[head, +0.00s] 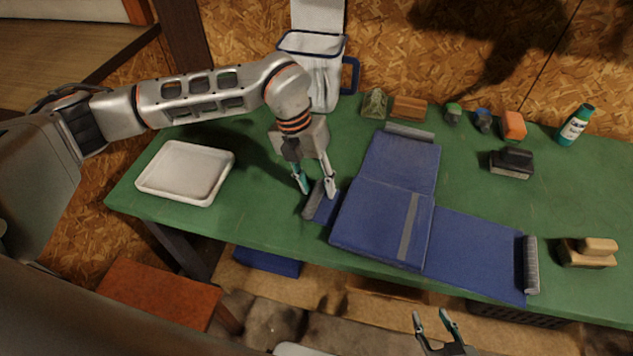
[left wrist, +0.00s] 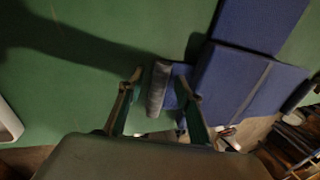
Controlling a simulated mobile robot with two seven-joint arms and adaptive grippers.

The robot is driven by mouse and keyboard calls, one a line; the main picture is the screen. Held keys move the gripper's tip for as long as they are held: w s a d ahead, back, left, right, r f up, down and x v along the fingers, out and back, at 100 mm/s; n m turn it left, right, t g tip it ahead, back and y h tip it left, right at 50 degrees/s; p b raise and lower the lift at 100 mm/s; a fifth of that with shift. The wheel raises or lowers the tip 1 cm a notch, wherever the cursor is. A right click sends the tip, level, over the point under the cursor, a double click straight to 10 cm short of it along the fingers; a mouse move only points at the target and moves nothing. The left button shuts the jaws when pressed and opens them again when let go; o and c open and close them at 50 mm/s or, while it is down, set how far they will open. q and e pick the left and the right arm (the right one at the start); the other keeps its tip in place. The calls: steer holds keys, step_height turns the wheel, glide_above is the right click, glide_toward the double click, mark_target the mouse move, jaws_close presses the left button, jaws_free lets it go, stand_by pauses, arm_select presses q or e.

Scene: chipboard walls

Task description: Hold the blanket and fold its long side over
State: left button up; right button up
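The blue blanket (head: 380,217) lies on the green table, partly folded, with grey bands at its ends. One strip runs up to the back, one runs right, and a short grey-ended flap (head: 328,207) sticks out at the left. My left gripper (head: 315,191) is open at this flap. In the left wrist view the flap's grey end (left wrist: 158,88) shows between the spread fingertips (left wrist: 160,82), with a gap on the left side; whether the right finger touches the cloth I cannot tell. My right gripper (head: 433,318) is open and empty in front of the table's front edge.
A white tray (head: 185,172) lies at the table's left. A white bin (head: 322,75) stands at the back. Small blocks, brushes and a teal bottle (head: 575,125) line the back right. A wooden-handled brush (head: 588,252) sits right of the blanket.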

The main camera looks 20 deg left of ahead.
arm_select(q)
jaws_close()
steer(key=shift+r, duration=0.2)
arm_select(e)
steer(key=shift+w+r, duration=0.1)
steer(key=shift+r, duration=0.3)
arm_select(q)
steer(key=shift+f, duration=0.1)
arm_select(e)
steer(key=shift+c, duration=0.3)
